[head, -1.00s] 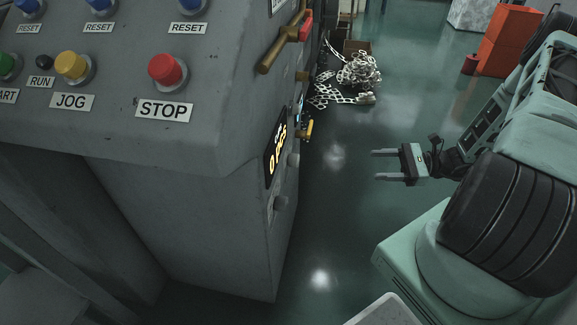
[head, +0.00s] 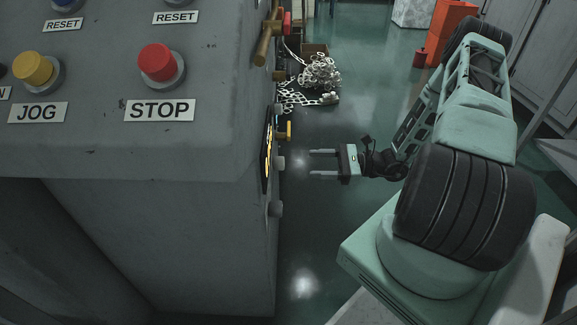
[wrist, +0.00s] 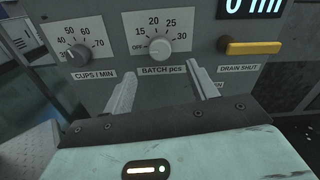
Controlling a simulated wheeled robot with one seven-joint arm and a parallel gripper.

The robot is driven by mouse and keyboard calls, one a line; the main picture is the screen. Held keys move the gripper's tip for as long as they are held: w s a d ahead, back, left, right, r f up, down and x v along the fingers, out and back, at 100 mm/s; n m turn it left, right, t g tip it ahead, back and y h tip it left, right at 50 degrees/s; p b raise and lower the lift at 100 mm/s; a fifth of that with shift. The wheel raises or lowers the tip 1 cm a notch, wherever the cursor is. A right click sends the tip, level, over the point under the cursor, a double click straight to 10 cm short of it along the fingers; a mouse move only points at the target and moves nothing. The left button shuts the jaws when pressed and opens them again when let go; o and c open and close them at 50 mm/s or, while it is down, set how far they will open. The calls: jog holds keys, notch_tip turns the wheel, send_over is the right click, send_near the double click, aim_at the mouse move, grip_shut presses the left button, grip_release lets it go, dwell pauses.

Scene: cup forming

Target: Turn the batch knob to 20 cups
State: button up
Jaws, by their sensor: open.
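The batch knob (wrist: 160,48) is a round grey knob on a white dial marked OFF, 15, 20, 25 and 30, above the label "BATCH pcs". Its pointer seems to face the OFF side at the left, but it is small. In the head view the knob (head: 280,162) sticks out of the machine's side, seen edge-on. My gripper (head: 311,163) is open and empty, its fingers level and aimed at that knob with a short gap between. In the wrist view my gripper (wrist: 161,78) has one finger on each side below the knob, not touching it.
The cups/min knob (wrist: 78,52) is left of the batch dial. The yellow drain handle (wrist: 252,47) is right of it, under a lit display (wrist: 253,7). The STOP button (head: 161,62) sits on the sloped console.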

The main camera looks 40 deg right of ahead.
aim_at(279, 163)
jog(key=b+x, duration=0.1)
jog(key=x, duration=0.7)
jog(key=shift+w+a+b, duration=0.2)
jog(key=shift+b, duration=0.1)
jog(key=c, duration=1)
